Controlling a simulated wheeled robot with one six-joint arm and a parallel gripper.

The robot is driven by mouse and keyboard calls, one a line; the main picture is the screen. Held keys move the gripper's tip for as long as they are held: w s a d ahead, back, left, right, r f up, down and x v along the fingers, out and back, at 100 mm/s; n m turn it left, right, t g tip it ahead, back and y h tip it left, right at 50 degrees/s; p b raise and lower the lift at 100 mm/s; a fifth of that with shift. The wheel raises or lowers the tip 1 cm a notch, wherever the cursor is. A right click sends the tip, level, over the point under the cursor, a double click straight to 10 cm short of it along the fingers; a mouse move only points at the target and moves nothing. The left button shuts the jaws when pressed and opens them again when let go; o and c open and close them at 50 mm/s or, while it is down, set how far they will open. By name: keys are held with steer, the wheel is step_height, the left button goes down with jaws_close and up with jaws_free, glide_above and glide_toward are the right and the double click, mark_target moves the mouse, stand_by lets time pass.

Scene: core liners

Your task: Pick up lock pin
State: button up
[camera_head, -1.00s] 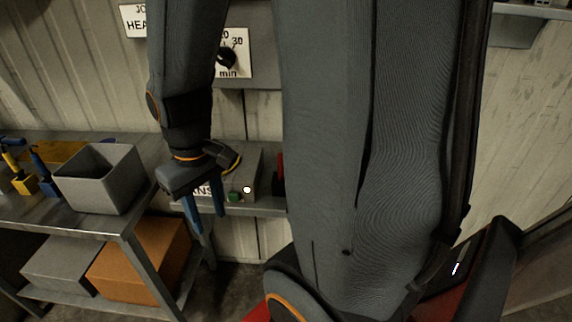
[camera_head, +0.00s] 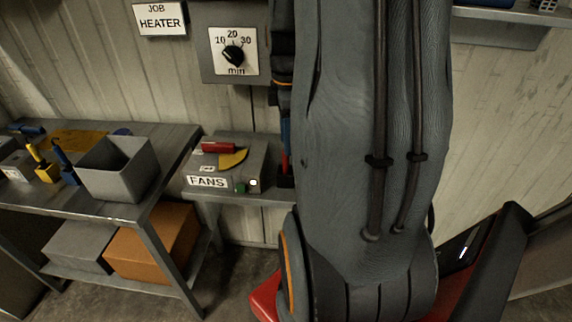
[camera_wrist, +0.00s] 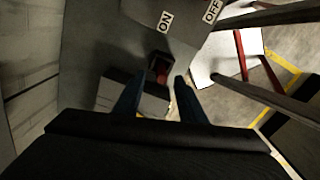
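I cannot make out with certainty which thing is the lock pin. In the wrist view, a red piece (camera_wrist: 162,73) with a dark square surround sits by a grey panel (camera_wrist: 110,40) labelled ON and OFF. My gripper (camera_wrist: 160,78) is open there, its two blue fingers apart on either side of the red piece in the picture. I see nothing held between them; the depth gap is unclear. In the head view my arm covers most of the gripper; only a narrow blue strip shows beside the arm. A red upright piece (camera_head: 286,163) stands there, partly hidden.
A FANS box (camera_head: 225,180) with a red bar and a yellow piece on top sits on a small shelf. Left of it, a metal table holds a grey open bin (camera_head: 117,180) and small tools. A dial (camera_head: 233,52) and JOB HEATER sign are on the wall.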

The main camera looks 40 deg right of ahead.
mark_target(286, 166)
steer(key=shift+a+f+p, duration=0.15)
steer(key=shift+f+p, duration=0.15)
steer(key=shift+f, duration=1.1)
steer(key=shift+a+f+p, duration=0.1)
steer(key=shift+f+p, duration=0.15)
steer(key=shift+f, duration=1.15)
jaws_close()
